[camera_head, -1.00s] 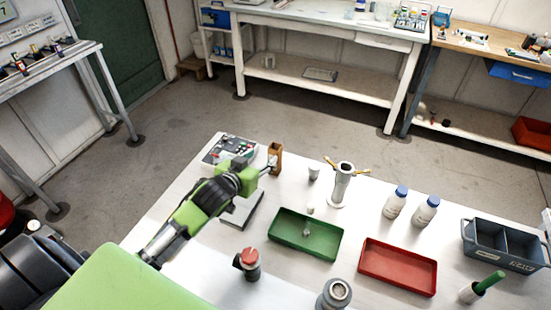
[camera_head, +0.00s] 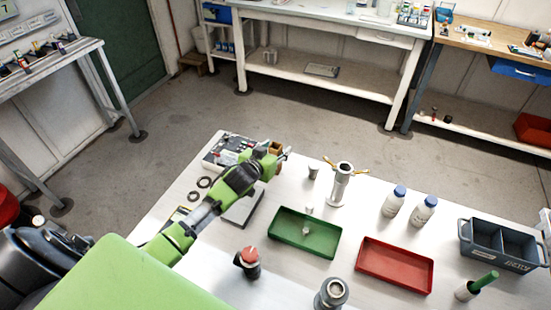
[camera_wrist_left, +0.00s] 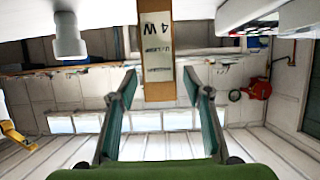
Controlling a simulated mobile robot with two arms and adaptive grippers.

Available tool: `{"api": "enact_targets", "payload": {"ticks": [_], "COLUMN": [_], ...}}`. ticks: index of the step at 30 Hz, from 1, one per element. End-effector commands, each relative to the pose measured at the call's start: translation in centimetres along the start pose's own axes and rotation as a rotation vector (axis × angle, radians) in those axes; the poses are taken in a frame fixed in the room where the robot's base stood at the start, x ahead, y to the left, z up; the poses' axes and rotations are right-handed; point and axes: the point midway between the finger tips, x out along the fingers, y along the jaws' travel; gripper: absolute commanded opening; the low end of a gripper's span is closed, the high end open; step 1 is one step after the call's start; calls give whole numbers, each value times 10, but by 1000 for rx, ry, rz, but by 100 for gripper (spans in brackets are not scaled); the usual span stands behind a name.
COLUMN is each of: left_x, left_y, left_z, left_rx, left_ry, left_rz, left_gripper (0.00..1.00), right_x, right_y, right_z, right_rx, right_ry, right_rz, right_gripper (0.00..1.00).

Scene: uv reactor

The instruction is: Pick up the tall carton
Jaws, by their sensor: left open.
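The tall carton (camera_head: 275,147) is brown and stands at the far left part of the white table; my left gripper (camera_head: 285,154) hides most of it in the head view. In the left wrist view the carton (camera_wrist_left: 158,55) shows printed dark text and appears upside down, lined up between my two fingertips. The left gripper (camera_wrist_left: 160,84) is open, with a gap on each side of the carton. I cannot tell how deep the carton is between the fingers. My right gripper is out of view.
A control box (camera_head: 222,150) is left of the carton. A small grey cup (camera_head: 313,172) and a metal stand with brass handles (camera_head: 341,185) are to its right. A green tray (camera_head: 303,233), a red tray (camera_head: 395,266) and white bottles (camera_head: 394,201) stand farther right.

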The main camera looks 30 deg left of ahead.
Motion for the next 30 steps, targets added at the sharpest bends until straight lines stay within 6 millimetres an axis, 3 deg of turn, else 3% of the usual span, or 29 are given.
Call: {"api": "enact_targets", "payload": {"ticks": [6,10,11,23,30], "left_x": [0,0,0,0,-7], "left_y": [0,0,0,0,0], "left_z": [0,0,0,-2,-20], "left_rx": [0,0,0,0,1], "left_ry": [1,1,1,2,7], "left_rz": [0,0,0,0,1], "left_gripper": [45,11,7,4,4], "right_x": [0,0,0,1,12], "right_y": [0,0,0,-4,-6], "right_z": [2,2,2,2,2], "right_rx": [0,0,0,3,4], "right_ry": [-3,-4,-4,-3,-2], "right_rz": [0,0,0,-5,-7], "right_gripper": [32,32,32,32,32]}}
